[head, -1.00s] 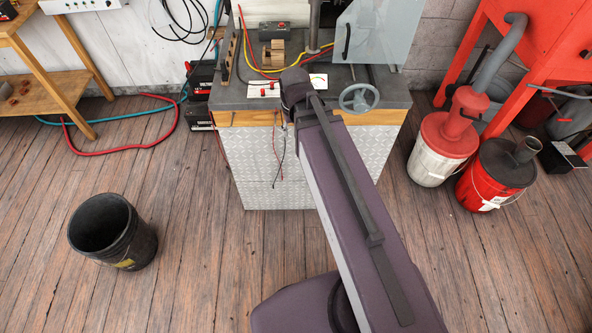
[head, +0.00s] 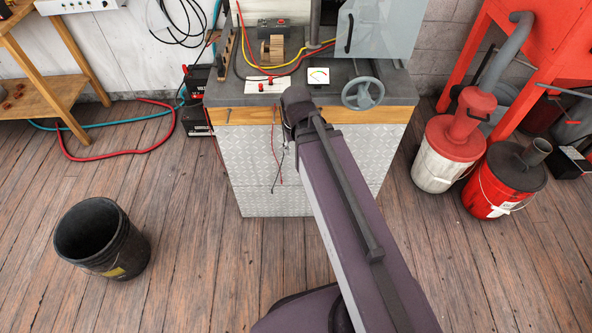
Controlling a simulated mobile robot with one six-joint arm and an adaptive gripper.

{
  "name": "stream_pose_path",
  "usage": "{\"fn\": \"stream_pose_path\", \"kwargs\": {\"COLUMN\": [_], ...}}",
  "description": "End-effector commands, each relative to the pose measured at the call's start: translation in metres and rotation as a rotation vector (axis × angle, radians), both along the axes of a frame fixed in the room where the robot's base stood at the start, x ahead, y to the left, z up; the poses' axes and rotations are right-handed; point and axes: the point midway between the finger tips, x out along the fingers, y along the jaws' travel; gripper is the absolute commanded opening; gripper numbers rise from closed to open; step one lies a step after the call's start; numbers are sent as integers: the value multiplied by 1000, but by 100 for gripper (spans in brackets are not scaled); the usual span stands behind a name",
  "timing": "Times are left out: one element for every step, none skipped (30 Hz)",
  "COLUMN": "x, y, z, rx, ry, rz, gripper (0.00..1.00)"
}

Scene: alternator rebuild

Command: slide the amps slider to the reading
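A small white meter (head: 318,75) with a yellow arc stands on the grey bench top (head: 226,95). Its reading is too small to make out. A white plate (head: 265,86) with red parts lies to its left near the front edge. I cannot make out an amps slider for certain. My arm rises from the bottom, and its dark far joint is at the bench's front edge, below the meter. My gripper cannot be made out; the arm seems to hide it.
A grey handwheel (head: 362,93) and a clear shield (head: 378,35) are on the bench's right side. Red and yellow cables (head: 254,62) cross the top. Leads hang down the front.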

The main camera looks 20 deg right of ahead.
Motion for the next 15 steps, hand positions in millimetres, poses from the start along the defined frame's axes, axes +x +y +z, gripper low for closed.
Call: {"fn": "stream_pose_path", "kwargs": {"x": [-1,-1,-1,-2,-2,-2,-2,-2,-3,-3,-3,-3,-3,-3,-4], "y": [0,0,0,0,0,0,0,0,0,0,0,0,0,0,0], "z": [-9,-11,-15,-17,-20,-23,-25,-28,-31,-34,-36,-39,-42,-44,-48], "rx": [0,0,0,0,0,0,0,0,0,0,0,0,0,0,0], "ry": [1,1,2,2,2,3,3,3,4,4,5,5,5,6,6], "rz": [0,-1,-1,-1,-1,-2,-2,-2,-2,-2,-2,-2,-2,-2,-2], "gripper": [57,57,57,57,57,57,57,57,57,57,57,57,57,57,57]}}
